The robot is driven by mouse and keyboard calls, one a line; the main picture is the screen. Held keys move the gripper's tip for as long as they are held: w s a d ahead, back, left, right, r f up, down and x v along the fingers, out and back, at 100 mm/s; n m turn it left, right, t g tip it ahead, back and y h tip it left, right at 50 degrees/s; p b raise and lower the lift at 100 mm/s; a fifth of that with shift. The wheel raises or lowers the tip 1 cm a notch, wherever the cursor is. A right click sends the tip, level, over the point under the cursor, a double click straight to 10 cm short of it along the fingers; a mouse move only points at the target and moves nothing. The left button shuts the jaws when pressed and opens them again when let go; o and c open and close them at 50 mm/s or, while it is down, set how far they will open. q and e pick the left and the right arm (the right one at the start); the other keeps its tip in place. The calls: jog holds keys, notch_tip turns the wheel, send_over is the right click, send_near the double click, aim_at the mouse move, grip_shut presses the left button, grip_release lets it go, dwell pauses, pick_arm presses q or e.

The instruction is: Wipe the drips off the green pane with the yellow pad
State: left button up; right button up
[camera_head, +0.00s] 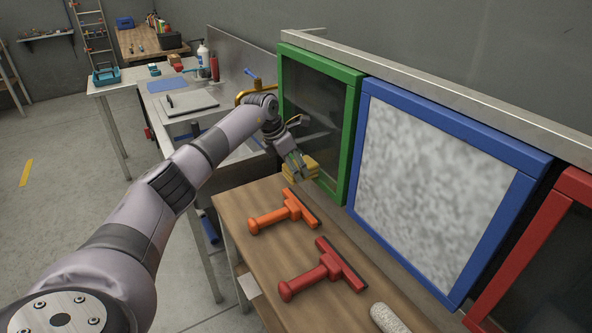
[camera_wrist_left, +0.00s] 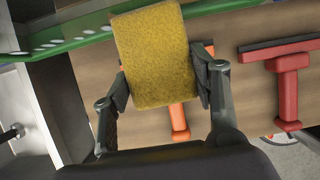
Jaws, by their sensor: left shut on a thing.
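The green pane (camera_head: 314,102) is a dark glass panel in a green frame, standing upright at the centre of the head view. Pale drips show along its green lower frame (camera_wrist_left: 75,35) in the left wrist view. My left gripper (camera_head: 301,166) is shut on the yellow pad (camera_wrist_left: 154,58), one finger on each side of it. In the head view the pad (camera_head: 312,168) is at the pane's lower part, above the wooden table. I cannot tell whether it touches the glass. My right gripper is in neither view.
An orange squeegee (camera_head: 283,212), a red squeegee (camera_head: 322,271) and a pale roller (camera_head: 388,319) lie on the wooden table (camera_head: 258,268). A blue-framed speckled pane (camera_head: 428,175) and a red-framed pane (camera_head: 543,262) stand to the right. A metal workbench stands behind.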

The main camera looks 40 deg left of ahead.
pick_arm(q)
jog(key=w+a+b, duration=0.2)
jog(key=a+b, duration=0.1)
jog(key=a, duration=0.3)
jog(key=shift+w, duration=0.35)
jog(key=shift+a, duration=0.1)
dwell(0.4)
jog(key=s+a+p, duration=0.2)
jog(key=s+p, duration=0.4)
jog(key=p, duration=1.3)
jog(key=shift+s+a, duration=0.3)
jog(key=shift+a, duration=0.1)
